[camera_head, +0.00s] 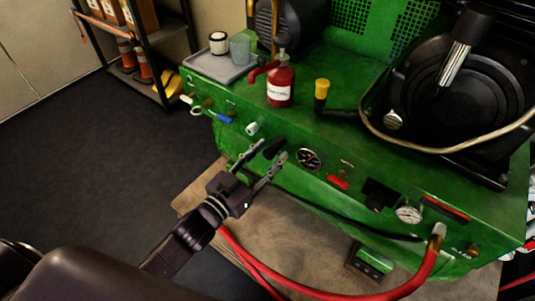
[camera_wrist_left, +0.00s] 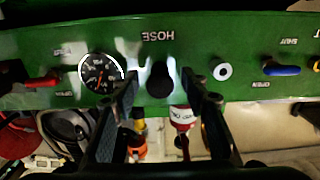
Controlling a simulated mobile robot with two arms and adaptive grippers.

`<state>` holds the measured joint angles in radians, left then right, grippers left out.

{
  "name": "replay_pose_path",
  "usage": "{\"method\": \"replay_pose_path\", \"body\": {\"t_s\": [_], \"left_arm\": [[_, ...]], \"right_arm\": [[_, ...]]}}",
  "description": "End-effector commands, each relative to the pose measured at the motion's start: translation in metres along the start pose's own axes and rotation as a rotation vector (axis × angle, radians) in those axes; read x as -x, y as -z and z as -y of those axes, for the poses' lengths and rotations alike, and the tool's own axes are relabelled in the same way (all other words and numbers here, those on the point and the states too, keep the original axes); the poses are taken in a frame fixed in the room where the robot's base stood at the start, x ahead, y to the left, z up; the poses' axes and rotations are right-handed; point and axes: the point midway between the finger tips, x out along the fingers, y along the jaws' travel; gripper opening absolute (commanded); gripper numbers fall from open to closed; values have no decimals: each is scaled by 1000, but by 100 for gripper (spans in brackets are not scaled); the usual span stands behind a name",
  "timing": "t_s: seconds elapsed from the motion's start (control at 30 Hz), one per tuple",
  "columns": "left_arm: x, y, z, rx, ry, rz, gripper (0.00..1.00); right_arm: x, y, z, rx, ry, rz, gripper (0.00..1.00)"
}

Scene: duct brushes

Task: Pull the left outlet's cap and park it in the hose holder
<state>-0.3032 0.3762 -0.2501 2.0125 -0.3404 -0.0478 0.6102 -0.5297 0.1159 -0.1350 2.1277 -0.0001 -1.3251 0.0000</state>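My left gripper (camera_head: 270,152) is open at the front panel of the green machine (camera_head: 310,125). Its fingers stand either side of a dark fitting (camera_head: 274,148) under the HOSE label. In the left wrist view the fitting (camera_wrist_left: 160,78) shows beyond and between the fingertips (camera_wrist_left: 160,90); contact is not visible. I cannot tell whether it is the bare hose holder or has a cap in it. A white round fitting (camera_head: 252,128) sits just left of it and shows a dark centre in the wrist view (camera_wrist_left: 222,71). My right gripper is out of view.
A blue valve handle (camera_head: 224,118) and a pale ring (camera_head: 196,111) lie further left. A gauge (camera_head: 309,159) and red handle (camera_head: 338,182) lie right. A red hose (camera_head: 335,295) crosses below. A grey tray (camera_head: 200,66) and red bottle (camera_head: 280,86) stand on top.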

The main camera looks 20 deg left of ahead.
Motion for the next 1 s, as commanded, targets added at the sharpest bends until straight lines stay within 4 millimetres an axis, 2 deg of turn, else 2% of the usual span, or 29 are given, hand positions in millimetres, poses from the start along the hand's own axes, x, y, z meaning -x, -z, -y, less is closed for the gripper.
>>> {"method": "replay_pose_path", "body": {"t_s": [0.23,0.37,0.8,1.0], "left_arm": [[2,-1,0,0,0,1,41],[14,-2,0,2,0,3,41],[92,-1,0,2,1,4,41],[114,-1,0,0,1,3,41]], "right_arm": [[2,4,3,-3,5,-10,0],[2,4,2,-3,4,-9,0],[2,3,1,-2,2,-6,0],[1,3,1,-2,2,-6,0]]}}
